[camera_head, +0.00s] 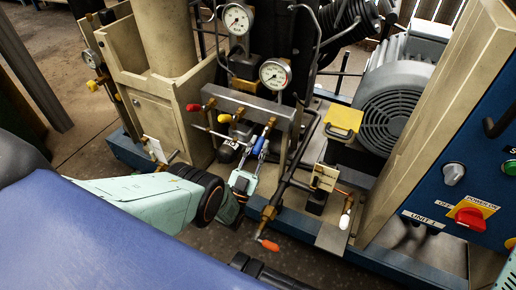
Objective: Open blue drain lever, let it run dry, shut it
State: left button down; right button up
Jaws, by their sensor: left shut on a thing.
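The blue drain lever (259,146) hangs below the grey manifold bar in the middle of the view. My left gripper (251,166) reaches up to it from the lower left and is shut on it. The fingers hide part of the lever, and its exact angle is hard to read. No water stream can be made out. My right gripper does not show.
Red (194,107) and yellow (226,118) levers sit left of the blue one on the manifold (245,103). Two gauges (275,73) stand above. A blue control panel (440,205) stands far right.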

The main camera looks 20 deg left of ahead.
pick_arm(q)
jog(key=shift+w+f, duration=0.1)
dwell(0.3)
jog(key=c, duration=1.2)
grip_release()
jog(key=shift+o, duration=0.2)
jog(key=shift+h, duration=0.3)
jog(key=shift+r+p, duration=0.25)
jog(key=shift+p, duration=0.15)
jog(key=shift+s+r+g+p, duration=0.2)
jog(key=shift+r+g+p, duration=0.1)
jog(key=shift+g+p, duration=0.35)
jog(key=shift+r+g+y+p, duration=0.2)
jog(key=shift+g+y+p, duration=0.15)
jog(key=shift+g, duration=0.2)
